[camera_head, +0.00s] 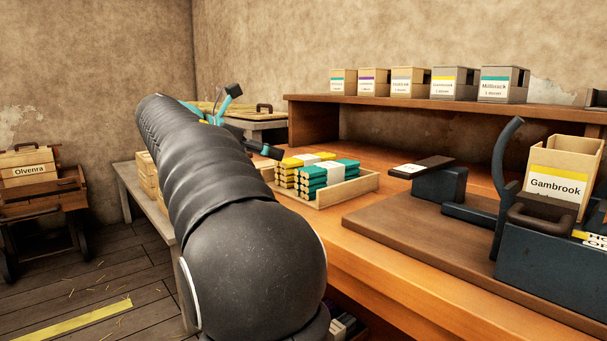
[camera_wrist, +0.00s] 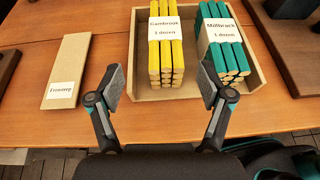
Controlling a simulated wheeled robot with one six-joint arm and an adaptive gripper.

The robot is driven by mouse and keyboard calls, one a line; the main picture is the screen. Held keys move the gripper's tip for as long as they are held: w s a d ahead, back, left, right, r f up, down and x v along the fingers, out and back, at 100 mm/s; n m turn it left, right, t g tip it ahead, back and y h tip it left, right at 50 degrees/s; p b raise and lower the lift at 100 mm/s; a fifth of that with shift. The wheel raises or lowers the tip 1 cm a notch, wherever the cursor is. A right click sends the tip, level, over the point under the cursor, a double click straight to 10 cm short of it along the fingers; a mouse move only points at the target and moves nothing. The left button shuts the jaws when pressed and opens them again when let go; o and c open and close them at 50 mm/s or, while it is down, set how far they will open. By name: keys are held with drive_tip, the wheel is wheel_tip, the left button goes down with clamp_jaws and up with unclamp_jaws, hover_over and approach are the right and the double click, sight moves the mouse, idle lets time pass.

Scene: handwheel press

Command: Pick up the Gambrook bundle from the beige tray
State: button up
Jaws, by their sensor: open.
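The Gambrook bundle (camera_wrist: 164,67) is a stack of yellow sticks with a white band reading "Gambrook 1 dozen". It stands at the left in the beige tray (camera_wrist: 193,107); in the head view the yellow bundle (camera_head: 291,165) shows partly behind the teal one in the tray (camera_head: 352,190). The teal Millbrack bundle (camera_wrist: 232,65) lies close to its right. My gripper (camera_wrist: 160,82) is open and empty, its fingers spread wide at the tray's near side, on either side of the yellow bundle's near end. In the head view my arm hides much of the gripper.
Several labelled boxes line the shelf (camera_head: 430,103) above. A cart (camera_head: 45,205) stands far left.

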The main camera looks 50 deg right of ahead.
sight(291, 159)
drive_tip(key=x, duration=0.5)
drive_tip(key=shift+d+f+b, duration=0.15)
drive_tip(key=shift+d+b, duration=0.1)
drive_tip(key=shift+b, duration=0.15)
drive_tip(key=shift+s+b+x, duration=0.2)
drive_tip(key=shift+b+x, duration=0.2)
drive_tip(key=shift+x, duration=0.95)
drive_tip(key=shift+s+b+x, duration=0.2)
drive_tip(key=shift+b+x, duration=0.2)
drive_tip(key=shift+x, duration=0.9)
drive_tip(key=shift+a, duration=0.1)
drive_tip(key=c, duration=1.3)
